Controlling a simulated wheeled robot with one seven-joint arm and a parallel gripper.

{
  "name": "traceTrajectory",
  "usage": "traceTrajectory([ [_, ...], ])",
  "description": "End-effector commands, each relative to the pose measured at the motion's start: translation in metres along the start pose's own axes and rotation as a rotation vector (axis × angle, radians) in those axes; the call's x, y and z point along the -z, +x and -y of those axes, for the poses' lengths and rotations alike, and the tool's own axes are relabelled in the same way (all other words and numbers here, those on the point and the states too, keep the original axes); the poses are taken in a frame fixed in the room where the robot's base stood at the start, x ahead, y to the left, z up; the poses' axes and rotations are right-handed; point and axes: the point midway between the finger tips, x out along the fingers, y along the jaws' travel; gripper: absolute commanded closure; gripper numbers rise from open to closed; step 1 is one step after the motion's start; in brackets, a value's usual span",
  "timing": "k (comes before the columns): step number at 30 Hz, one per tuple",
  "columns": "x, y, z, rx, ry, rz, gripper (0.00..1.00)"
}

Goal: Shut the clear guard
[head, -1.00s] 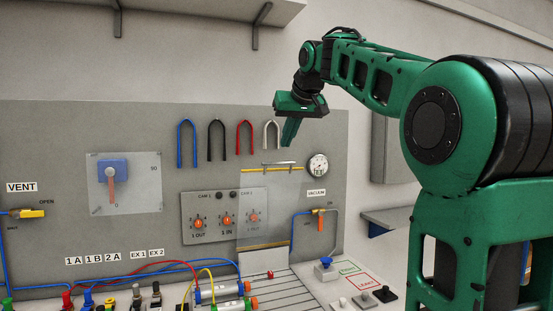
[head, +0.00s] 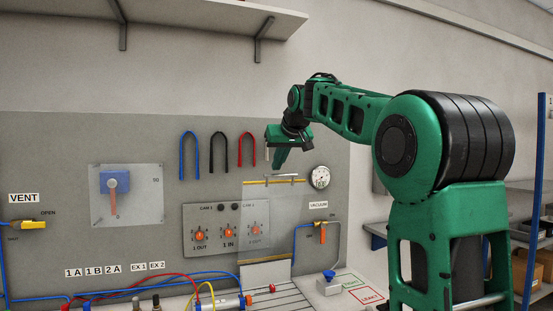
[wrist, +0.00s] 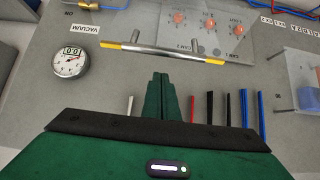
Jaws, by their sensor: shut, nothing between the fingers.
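The clear guard (head: 267,220) is a see-through sheet standing upright in front of the grey panel, over part of the dials. Its top edge has a yellow strip and a metal bar handle (head: 271,179). In the wrist view, turned upside down, the handle (wrist: 152,50) lies just beyond my fingertips, with the yellow strip (wrist: 115,45) beside it. My gripper (head: 277,168) is shut and empty, pointing down just above the handle. Its closed fingers (wrist: 160,82) show a small gap to the handle. Whether they touch it cannot be told from the head view.
A round gauge (head: 320,177) is right of the handle. Blue, black and red hooks (head: 247,149) hang to the left; a pale one is partly hidden behind my gripper. Below are a vacuum valve (head: 322,226) and a slotted bed (head: 300,285). A shelf (head: 220,18) is above.

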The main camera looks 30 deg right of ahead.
Motion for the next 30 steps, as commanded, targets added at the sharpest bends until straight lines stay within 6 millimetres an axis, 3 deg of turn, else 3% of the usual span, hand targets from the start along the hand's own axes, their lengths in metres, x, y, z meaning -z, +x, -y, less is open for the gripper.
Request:
traceTrajectory([
  [9,-0.025,-0.011,0.0,-0.001,-0.001,-0.002,1.0],
  [25,-0.028,-0.013,0.002,0.002,-0.002,-0.008,1.0],
  [30,-0.035,-0.012,0.017,0.014,-0.012,-0.034,1.0],
])
